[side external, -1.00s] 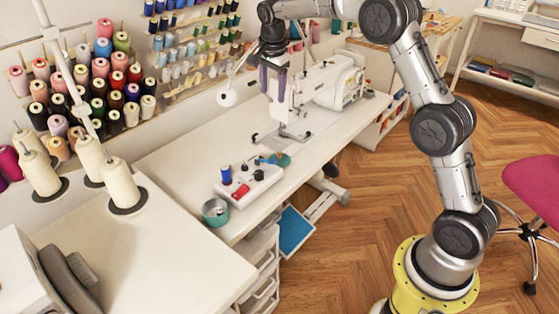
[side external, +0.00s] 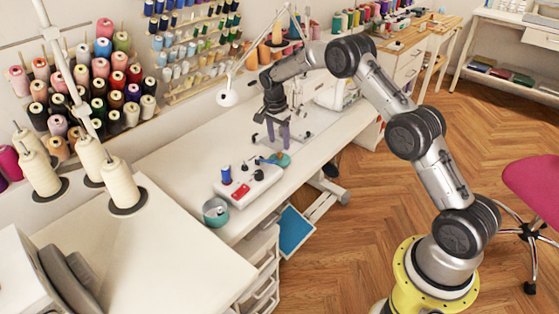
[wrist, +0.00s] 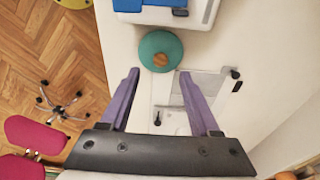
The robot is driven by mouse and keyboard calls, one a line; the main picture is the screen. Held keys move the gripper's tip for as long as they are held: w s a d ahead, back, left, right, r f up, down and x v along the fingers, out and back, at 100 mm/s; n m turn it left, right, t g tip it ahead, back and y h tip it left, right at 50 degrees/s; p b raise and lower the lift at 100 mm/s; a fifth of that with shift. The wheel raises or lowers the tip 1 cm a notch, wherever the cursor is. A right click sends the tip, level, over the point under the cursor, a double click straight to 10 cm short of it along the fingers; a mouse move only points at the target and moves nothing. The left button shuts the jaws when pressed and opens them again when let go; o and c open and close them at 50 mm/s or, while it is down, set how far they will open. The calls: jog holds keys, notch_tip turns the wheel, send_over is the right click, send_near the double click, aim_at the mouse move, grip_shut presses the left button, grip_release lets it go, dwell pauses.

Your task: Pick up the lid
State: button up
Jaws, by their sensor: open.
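The lid is a round teal disc with a small wooden knob. It lies on the white sewing table at the right end of a white box; the side external view shows the lid (side external: 283,160) just below my gripper (side external: 278,144). In the wrist view the lid (wrist: 154,54) is ahead of my gripper (wrist: 159,75), roughly in line with the gap between the purple fingertips. The fingers are apart with nothing between them, above the table. An open teal round tin (side external: 215,212) stands at the table's near left end.
The white box (side external: 262,187) carries a blue spool (side external: 226,175) and a red item beside the lid. The sewing machine (side external: 332,97) stands behind my gripper, partly hidden by my arm. Bare table (side external: 180,165) lies to the left.

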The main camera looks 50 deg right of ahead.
aim_at(279, 154)
notch_tip(279, 154, down, 5)
jog(key=shift+f, duration=0.1)
grip_shut()
dwell(0.5)
